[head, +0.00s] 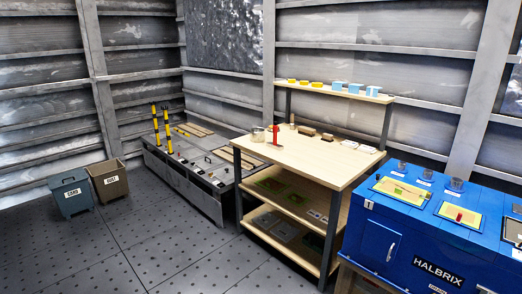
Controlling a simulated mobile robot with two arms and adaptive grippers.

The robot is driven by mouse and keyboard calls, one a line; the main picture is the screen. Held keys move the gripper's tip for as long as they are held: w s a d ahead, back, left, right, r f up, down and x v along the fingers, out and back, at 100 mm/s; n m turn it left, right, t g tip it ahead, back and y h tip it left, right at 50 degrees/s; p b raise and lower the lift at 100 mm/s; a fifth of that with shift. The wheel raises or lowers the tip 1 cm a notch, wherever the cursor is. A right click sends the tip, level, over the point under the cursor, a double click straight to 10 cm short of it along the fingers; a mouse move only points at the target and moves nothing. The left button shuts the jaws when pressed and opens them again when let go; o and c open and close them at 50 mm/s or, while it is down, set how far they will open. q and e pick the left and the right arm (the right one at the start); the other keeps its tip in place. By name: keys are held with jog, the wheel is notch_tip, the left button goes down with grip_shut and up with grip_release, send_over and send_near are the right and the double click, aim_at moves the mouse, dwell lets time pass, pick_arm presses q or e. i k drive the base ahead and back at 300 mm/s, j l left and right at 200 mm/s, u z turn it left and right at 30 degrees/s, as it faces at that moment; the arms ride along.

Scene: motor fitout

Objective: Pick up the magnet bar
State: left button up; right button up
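No object can be made out for certain as the magnet bar at this distance. A small upright red object (276,134) stands on the wooden workbench (322,163) near its back left. Small brown blocks (307,131) and pale flat items (350,144) lie along the back of the same top. A small red piece (459,217) sits on a yellow-green panel on the blue cabinet (415,225) at the right. Neither of my grippers is in view.
A low grey unit (183,178) with yellow-black posts (156,130) stands left of the workbench. Blue (72,195) and brown (108,181) bins stand by the left wall. Yellow and blue containers line the bench's upper shelf (333,91). Floor (150,245) at front left is clear.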

aim_at(274, 145)
jog(key=i, duration=0.75)
jog(key=i+u, duration=0.1)
jog(key=i, duration=0.65)
jog(key=i+l, duration=0.15)
jog(key=i, duration=0.6)
jog(key=i+l+u, duration=0.1)
jog(key=i, duration=0.7)
